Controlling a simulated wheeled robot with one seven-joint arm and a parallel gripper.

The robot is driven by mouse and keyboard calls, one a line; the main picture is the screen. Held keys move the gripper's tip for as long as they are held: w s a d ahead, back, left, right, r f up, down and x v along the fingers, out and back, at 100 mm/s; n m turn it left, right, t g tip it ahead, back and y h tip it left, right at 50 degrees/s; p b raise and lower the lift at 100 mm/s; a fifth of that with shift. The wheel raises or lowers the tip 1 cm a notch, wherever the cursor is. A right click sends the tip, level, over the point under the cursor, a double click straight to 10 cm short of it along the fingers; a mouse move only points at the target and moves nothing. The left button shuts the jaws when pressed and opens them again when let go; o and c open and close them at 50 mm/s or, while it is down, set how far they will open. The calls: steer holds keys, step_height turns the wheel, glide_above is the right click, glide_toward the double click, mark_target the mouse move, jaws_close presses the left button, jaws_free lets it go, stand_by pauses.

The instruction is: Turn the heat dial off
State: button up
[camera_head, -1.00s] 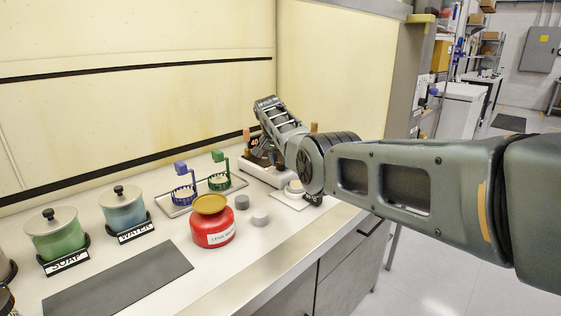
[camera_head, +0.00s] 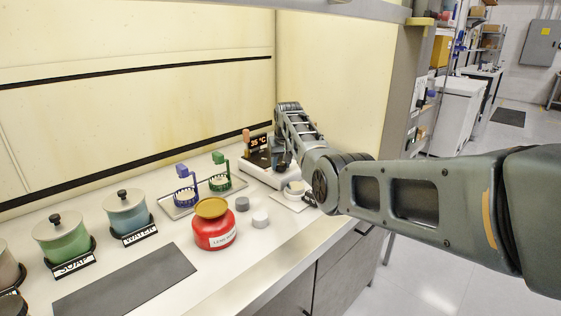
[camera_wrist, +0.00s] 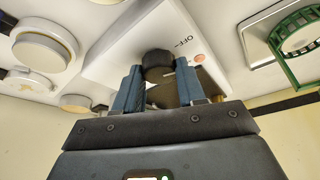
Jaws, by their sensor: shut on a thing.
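The heat dial is a dark round knob (camera_wrist: 158,64) on a white panel (camera_wrist: 120,45) marked OFF in the wrist view. My gripper (camera_wrist: 160,78) is shut on the knob, one blue finger on each side. A small reddish-orange round spot (camera_wrist: 199,58) sits beside the OFF mark. In the head view the white heater base (camera_head: 258,178) stands at the back right of the counter. Its display (camera_head: 259,142) reads 35 °C. My arm hides the knob and my fingers there.
A tray with blue (camera_head: 184,196) and green (camera_head: 220,182) holders stands left of the heater. SOAP (camera_head: 62,238) and WATER (camera_head: 128,213) jars are at left.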

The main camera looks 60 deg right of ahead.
steer(key=shift+d+n+t+y+b, duration=0.1)
steer(key=shift+n+t+y+b, duration=0.35)
steer(key=shift+n, duration=1.15)
steer(key=o, duration=1.1)
steer(key=shift+c, duration=0.2)
steer(key=shift+s, duration=0.1)
steer(key=v, duration=0.7)
steer(key=shift+r, duration=0.4)
steer(key=shift+s, duration=0.1)
steer(key=shift+s, duration=0.1)
